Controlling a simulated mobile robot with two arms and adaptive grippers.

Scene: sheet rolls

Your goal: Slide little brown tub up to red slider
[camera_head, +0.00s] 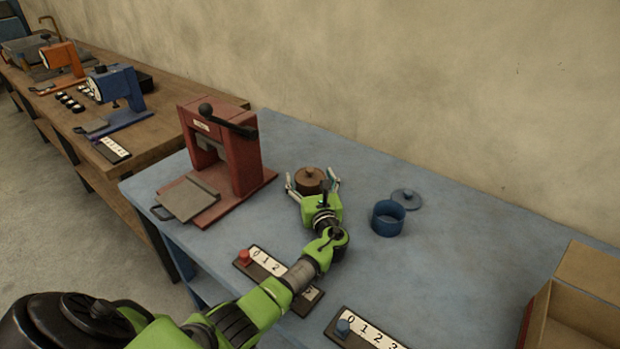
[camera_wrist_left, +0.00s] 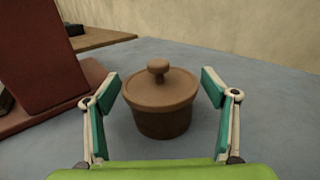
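The little brown tub (camera_head: 309,182), with a knobbed lid on it, stands upright on the blue table, right of the red press. My left gripper (camera_head: 313,186) is open around it, one finger on each side. In the left wrist view the tub (camera_wrist_left: 160,115) sits between the open fingers (camera_wrist_left: 157,100), with a gap on both sides. The red slider (camera_head: 245,256) sits at the 0 end of a numbered strip (camera_head: 272,263) nearer the table's front edge. My left forearm covers part of that strip. My right gripper is not in view.
A red press (camera_head: 222,150) stands left of the tub; its base also shows in the wrist view (camera_wrist_left: 40,115). A blue tub (camera_head: 387,218) and its loose lid (camera_head: 407,198) lie to the right. A second strip (camera_head: 368,333) has a blue slider (camera_head: 343,327). A cardboard box (camera_head: 580,300) stands far right.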

